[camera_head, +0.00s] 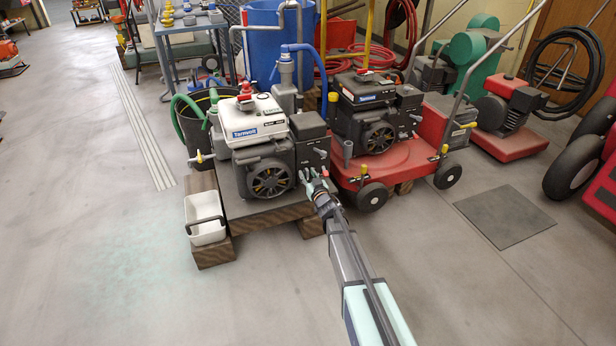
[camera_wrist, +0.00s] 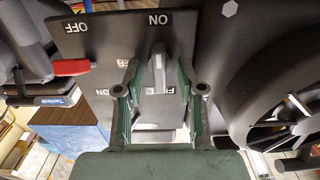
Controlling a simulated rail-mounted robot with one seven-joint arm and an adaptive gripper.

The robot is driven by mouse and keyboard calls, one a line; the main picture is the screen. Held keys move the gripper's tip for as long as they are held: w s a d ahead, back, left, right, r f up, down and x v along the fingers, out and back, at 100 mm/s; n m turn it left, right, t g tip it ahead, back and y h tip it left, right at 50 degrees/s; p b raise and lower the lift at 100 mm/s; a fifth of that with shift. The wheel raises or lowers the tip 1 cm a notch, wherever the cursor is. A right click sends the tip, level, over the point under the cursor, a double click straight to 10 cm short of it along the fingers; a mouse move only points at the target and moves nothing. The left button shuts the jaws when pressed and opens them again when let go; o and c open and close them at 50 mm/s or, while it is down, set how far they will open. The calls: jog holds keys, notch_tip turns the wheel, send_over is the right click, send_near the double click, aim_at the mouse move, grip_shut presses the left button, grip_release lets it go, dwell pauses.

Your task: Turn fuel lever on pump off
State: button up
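The pump (camera_head: 258,130) has a white tank and dark engine and stands on a low wooden platform. Its control panel (camera_wrist: 105,45) fills the upper middle of the wrist view, with ON and OFF labels. A grey lever (camera_wrist: 157,62) stands out from the panel below the ON label. A red lever (camera_wrist: 71,67) is at the panel's left. My gripper (camera_wrist: 160,90) is open, with one finger on each side of the grey lever and a gap visible on both sides. In the head view, my gripper (camera_head: 316,184) is at the pump's right side. The panel's lower lettering is partly hidden by the fingers.
A red machine with a similar engine (camera_head: 368,115) stands close to the pump's right. A white bin (camera_head: 205,220) sits at the platform's left front, and a black bucket (camera_head: 197,125) with a green hose stands behind. The floor in front is clear.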

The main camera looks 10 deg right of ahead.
grip_shut()
